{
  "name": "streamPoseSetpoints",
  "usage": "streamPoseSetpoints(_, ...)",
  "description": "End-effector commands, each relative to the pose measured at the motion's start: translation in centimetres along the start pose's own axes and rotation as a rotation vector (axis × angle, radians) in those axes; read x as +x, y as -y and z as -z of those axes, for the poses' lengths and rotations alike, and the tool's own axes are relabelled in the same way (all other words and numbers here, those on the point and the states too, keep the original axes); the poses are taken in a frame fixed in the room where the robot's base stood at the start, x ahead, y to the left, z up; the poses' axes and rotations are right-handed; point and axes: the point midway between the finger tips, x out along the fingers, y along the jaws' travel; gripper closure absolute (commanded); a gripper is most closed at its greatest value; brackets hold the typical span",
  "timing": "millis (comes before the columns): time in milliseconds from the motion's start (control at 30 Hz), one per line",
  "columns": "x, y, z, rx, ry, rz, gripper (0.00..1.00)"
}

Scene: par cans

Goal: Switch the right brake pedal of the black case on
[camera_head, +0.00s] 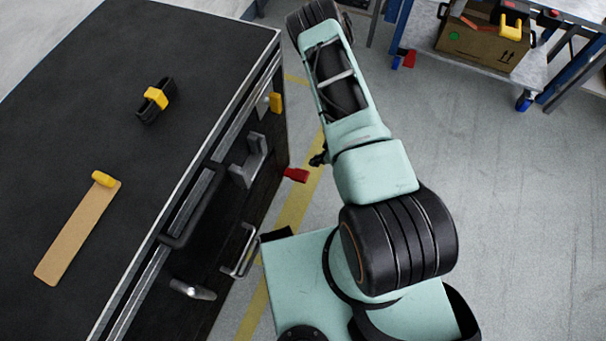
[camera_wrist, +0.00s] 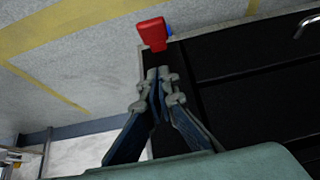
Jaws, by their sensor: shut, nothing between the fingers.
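The black case (camera_head: 110,95) fills the left of the head view. A red brake pedal (camera_head: 296,174) sticks out low at its far front corner. In the wrist view the red pedal (camera_wrist: 152,32) shows above my fingertips, with a blue caster part beside it at the case's edge. I cannot tell whether the pedal is up or down. My gripper (camera_wrist: 158,75) is shut and empty, its tips pointing toward the pedal with a small gap in the picture. In the head view my arm hides most or all of it.
The case front has a grey latch (camera_head: 248,160) and a metal handle (camera_head: 240,250). A yellow-and-black clamp (camera_head: 157,97) and a tan strip (camera_head: 75,235) lie on top. A workbench with a cardboard box (camera_head: 485,45) stands far right. The grey floor (camera_head: 510,200) between is clear.

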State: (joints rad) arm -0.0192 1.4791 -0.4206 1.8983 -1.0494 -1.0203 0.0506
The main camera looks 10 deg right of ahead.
Motion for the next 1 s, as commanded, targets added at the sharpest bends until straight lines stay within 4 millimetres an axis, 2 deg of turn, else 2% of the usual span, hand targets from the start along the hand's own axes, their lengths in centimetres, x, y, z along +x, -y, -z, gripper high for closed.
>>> streamPoseSetpoints(367, 0.6, 0.0, 0.0, -0.002, 0.0, 0.0, 1.0)
streamPoseSetpoints(567, 3.7, 0.0, -0.1, -0.005, 0.001, 0.002, 1.0)
streamPoseSetpoints(867, 10.2, 0.0, -0.2, -0.006, 0.002, 0.001, 1.0)
streamPoseSetpoints(1000, 11.8, 0.0, -1.7, -0.002, 0.003, 0.0, 1.0)
